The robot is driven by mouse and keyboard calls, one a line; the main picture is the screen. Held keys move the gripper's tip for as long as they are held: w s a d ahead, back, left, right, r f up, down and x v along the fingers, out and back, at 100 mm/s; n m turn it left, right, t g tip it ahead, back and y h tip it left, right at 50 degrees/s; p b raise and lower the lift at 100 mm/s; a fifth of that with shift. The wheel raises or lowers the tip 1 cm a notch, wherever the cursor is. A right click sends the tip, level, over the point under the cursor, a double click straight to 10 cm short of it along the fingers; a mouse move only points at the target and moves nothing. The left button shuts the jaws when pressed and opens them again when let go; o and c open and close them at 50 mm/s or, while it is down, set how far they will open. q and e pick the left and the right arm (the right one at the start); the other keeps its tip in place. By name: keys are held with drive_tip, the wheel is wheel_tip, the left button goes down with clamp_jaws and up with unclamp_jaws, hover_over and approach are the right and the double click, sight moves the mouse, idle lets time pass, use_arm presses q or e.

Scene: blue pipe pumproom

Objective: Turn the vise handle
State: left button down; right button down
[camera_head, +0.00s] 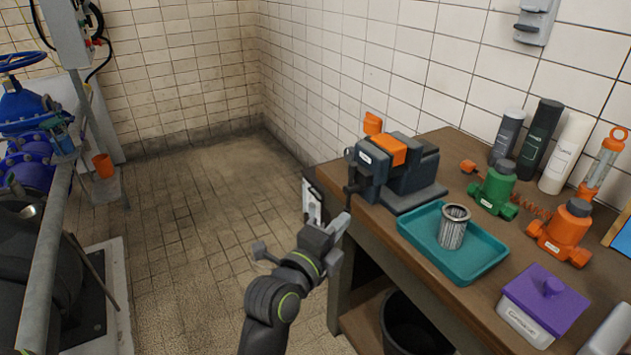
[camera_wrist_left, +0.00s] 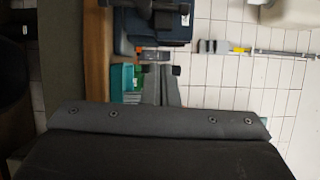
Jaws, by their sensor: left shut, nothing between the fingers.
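The vise (camera_head: 405,172) is dark blue-grey with orange parts and stands on the far left corner of the wooden bench. A dark bar, seemingly the vise handle (camera_head: 350,178), hangs at its left front face. My left gripper (camera_head: 341,222) is shut and empty, just off the bench edge, below and in front of the vise and apart from the handle. In the left wrist view the gripper fingers (camera_wrist_left: 161,84) point toward the dark vise body (camera_wrist_left: 157,22). Which part there is the handle is hard to tell. My right gripper is out of view.
On the bench (camera_head: 436,140) stand a teal tray (camera_head: 487,268) with a metal cylinder (camera_head: 454,228), green (camera_head: 494,190) and orange (camera_head: 563,235) devices, several bottles and a purple-lidded box (camera_head: 543,302). A dark bin (camera_head: 408,325) is below. The floor (camera_head: 200,220) left of the bench is clear.

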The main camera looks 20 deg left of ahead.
sight(358, 173)
use_arm(q)
drive_tip(key=w+p, duration=0.1)
drive_tip(key=w, duration=0.2)
drive_tip(key=w+r+p, duration=0.1)
drive_tip(key=w, duration=0.3)
drive_tip(key=w+p, duration=0.1)
drive_tip(key=w, duration=0.3)
drive_tip(key=shift+r+p, duration=0.25)
drive_tip(key=shift+p, duration=0.1)
drive_tip(key=shift+w+a, duration=0.2)
drive_tip(key=shift+a, duration=0.35)
drive_tip(key=shift+w+a+r+b, duration=0.1)
drive_tip(key=shift+w+a+b, duration=0.25)
drive_tip(key=shift+a, duration=0.15)
